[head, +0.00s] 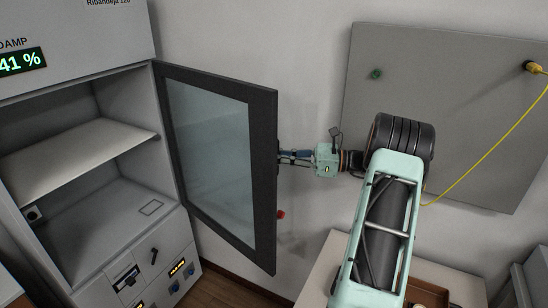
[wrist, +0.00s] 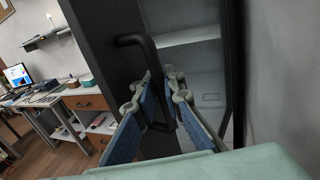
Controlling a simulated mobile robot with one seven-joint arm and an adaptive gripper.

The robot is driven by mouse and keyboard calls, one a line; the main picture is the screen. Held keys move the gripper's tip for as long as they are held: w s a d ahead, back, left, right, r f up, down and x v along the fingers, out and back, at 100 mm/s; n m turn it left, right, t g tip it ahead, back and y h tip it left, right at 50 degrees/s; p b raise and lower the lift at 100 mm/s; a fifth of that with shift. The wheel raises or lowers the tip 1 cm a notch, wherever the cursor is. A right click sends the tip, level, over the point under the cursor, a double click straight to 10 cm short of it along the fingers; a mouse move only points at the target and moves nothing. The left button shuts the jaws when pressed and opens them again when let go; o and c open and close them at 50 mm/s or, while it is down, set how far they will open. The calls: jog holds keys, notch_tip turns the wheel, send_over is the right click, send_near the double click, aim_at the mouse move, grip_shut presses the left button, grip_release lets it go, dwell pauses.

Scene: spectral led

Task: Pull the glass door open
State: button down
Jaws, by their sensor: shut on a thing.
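The glass door (head: 210,140) has a dark frame and stands wide open, swung out to the right of the grey cabinet (head: 172,225). My gripper (head: 284,156) is at the door's outer edge in the head view, where the door hides its fingertips. In the wrist view, my gripper (wrist: 160,100) has its blue-padded fingers on either side of the dark bar handle (wrist: 133,41) and is shut on it. The lower part of the handle is partly hidden by the fingers. The cabinet's inside, with a light shelf (head: 75,155), is exposed.
A grey wall panel (head: 440,90) with a yellow cable (head: 490,147) is behind my arm. A table with a brown tray (head: 428,293) stands below the arm. The wrist view shows desks with a monitor (wrist: 18,75) at the left. Some wooden floor (head: 215,290) shows below the door.

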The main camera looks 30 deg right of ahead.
jog(key=shift+s+d+f, duration=0.15)
jog(key=shift+d+f, duration=0.05)
jog(key=c, duration=2.3)
grip_release()
jog(key=shift+s+d+r, duration=0.1)
